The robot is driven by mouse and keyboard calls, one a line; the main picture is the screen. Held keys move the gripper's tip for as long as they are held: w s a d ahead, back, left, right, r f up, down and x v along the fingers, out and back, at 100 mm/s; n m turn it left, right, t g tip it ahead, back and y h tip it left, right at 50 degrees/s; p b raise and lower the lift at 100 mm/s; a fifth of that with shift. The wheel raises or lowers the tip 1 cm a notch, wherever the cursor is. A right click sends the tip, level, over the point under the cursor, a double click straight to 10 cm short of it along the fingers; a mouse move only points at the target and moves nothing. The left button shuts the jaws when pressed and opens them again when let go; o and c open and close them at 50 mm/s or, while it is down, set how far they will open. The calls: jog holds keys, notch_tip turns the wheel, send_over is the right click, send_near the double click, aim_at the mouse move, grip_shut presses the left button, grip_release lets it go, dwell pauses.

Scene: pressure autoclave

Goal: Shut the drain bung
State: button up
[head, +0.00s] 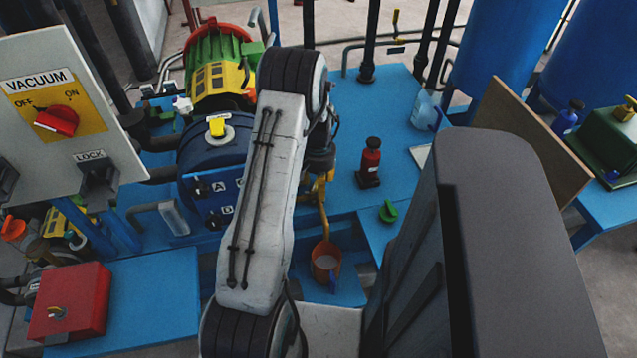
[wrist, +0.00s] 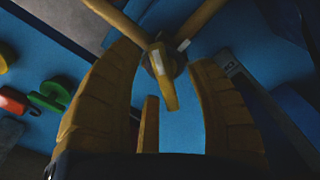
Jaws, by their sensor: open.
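In the wrist view, a yellow fitting (wrist: 160,62) with a pale mark and a short tapered handle lies between my fingers; yellow pipes meet behind it. It looks like the drain bung, though no label confirms this. My gripper (wrist: 163,75) is open, with one yellow finger on each side of the handle. I see no clear contact. In the head view, my arm hides most of my gripper and the fitting. A yellow pipe (head: 322,212) shows beside the arm, above an orange cup (head: 325,262) with pale contents.
A red bottle (head: 371,160) and a green knob (head: 388,211) are on the blue deck to the right. The blue vessel (head: 215,150) is left of my arm. The vacuum panel (head: 70,100) and red box (head: 70,302) are farther left. Open deck lies behind the bottle.

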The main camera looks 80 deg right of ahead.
jog(key=shift+c, duration=0.3)
grip_shut()
dwell(0.3)
jog(key=shift+m+b, duration=0.35)
jog(key=shift+m, duration=0.35)
jog(key=shift+o, duration=0.3)
grip_release()
